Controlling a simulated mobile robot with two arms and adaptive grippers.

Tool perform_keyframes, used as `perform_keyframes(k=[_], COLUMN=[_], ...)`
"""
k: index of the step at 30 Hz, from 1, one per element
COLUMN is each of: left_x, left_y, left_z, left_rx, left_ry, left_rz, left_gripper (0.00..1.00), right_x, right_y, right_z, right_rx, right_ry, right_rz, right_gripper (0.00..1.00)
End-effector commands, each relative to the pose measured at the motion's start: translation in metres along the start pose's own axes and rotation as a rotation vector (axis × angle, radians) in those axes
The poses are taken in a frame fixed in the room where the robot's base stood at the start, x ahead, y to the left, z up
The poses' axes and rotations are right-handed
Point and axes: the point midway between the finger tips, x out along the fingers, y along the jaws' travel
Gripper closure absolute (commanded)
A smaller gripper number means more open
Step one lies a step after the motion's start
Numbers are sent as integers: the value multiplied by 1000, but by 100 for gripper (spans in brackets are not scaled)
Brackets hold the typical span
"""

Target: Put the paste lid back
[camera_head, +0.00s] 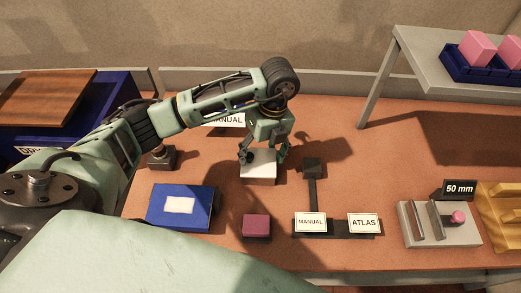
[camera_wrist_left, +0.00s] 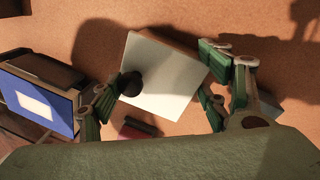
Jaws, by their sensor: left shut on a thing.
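A white square slab (camera_head: 258,162), which may be the paste lid, lies between the fingers of my left gripper (camera_head: 264,155). The gripper points down and is shut on it. In the left wrist view the white slab (camera_wrist_left: 165,75) sits tilted between the green finger pads, with a dark round spot at its left edge that may be a knob. A pale brownish side shows below its white top in the head view; whether that is a separate box under it I cannot tell. My right gripper is not in view.
A blue box with a white label (camera_head: 168,208), a dark pink block (camera_head: 256,226) and a black stand with MANUAL and ATLAS signs (camera_head: 338,232) are nearby. A grey fixture (camera_head: 425,232) stands right, near a 50 mm sign (camera_head: 459,189).

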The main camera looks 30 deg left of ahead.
Motion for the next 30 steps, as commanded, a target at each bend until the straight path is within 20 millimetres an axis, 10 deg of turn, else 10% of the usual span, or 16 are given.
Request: perform_keyframes(k=[8,9,15,30], left_x=[4,3,2,-14], left_y=[-1,-1,-1,-2], left_z=[0,0,0,1], left_rx=[0,0,-1,-2], left_ry=[0,0,0,-2], left_rz=[-1,-1,-1,-6], left_gripper=[57,28,11,11], right_x=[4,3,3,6], right_y=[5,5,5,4], right_z=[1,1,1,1], right_rx=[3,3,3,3], right_ry=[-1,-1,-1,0], right_rz=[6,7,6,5], right_gripper=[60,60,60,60])
